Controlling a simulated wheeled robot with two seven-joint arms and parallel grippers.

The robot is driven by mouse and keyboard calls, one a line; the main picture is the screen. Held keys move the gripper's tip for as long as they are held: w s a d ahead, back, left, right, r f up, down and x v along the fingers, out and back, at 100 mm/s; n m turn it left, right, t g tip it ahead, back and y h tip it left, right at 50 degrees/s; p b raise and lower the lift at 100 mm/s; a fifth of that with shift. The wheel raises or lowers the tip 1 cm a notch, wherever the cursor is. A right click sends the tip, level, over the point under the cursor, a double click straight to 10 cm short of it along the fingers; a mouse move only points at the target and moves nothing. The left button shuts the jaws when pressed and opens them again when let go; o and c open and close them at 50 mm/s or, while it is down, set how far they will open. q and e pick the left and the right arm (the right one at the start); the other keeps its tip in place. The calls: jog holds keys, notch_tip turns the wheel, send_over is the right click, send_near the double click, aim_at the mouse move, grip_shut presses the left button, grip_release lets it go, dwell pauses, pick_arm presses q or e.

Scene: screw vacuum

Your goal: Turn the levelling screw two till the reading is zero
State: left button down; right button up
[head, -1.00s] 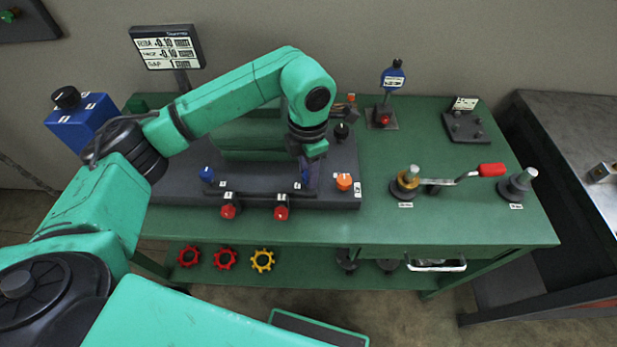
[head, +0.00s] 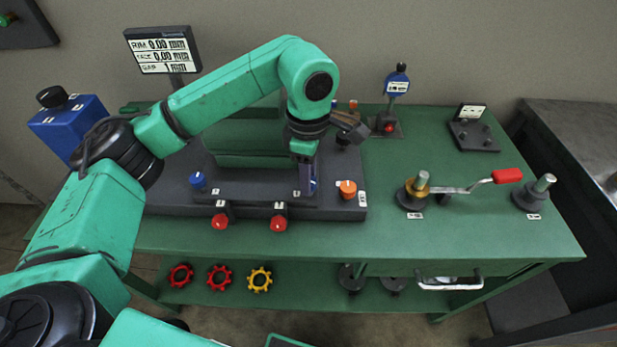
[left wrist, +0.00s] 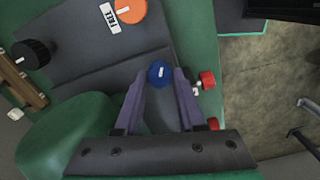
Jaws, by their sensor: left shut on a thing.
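The readout screen (head: 163,50) at the upper left shows 0.00 mm in its top two rows and 1 mm in the bottom row. A blue screw knob with a white mark shows in the left wrist view (left wrist: 159,73). My left gripper (left wrist: 161,77) is shut on it, with a purple finger on each side. In the head view my left gripper (head: 307,182) points down at the right part of the dark base plate, and its arm covers much of the machine. Another blue knob (head: 198,180) stands free at the left of the plate. My right gripper is out of view.
An orange knob (head: 348,189) is close right of my left gripper; its label reads FREE in the left wrist view. Two red knobs (head: 220,221) (head: 279,223) line the plate's front. A red-handled crank (head: 506,176) lies to the right on the green bench (head: 440,237).

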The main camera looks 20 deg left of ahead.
pick_arm(q)
jog(key=shift+w+r, duration=0.1)
jog(key=shift+r, duration=0.1)
dwell(0.3)
jog(key=c, duration=0.6)
grip_release()
jog(key=shift+o, duration=0.5)
jog(key=shift+f, duration=0.1)
notch_tip(320, 180, up, 6)
jog(key=shift+b, duration=0.3)
notch_tip(320, 180, up, 9)
jog(key=p, duration=0.2)
jog(key=shift+f, duration=0.2)
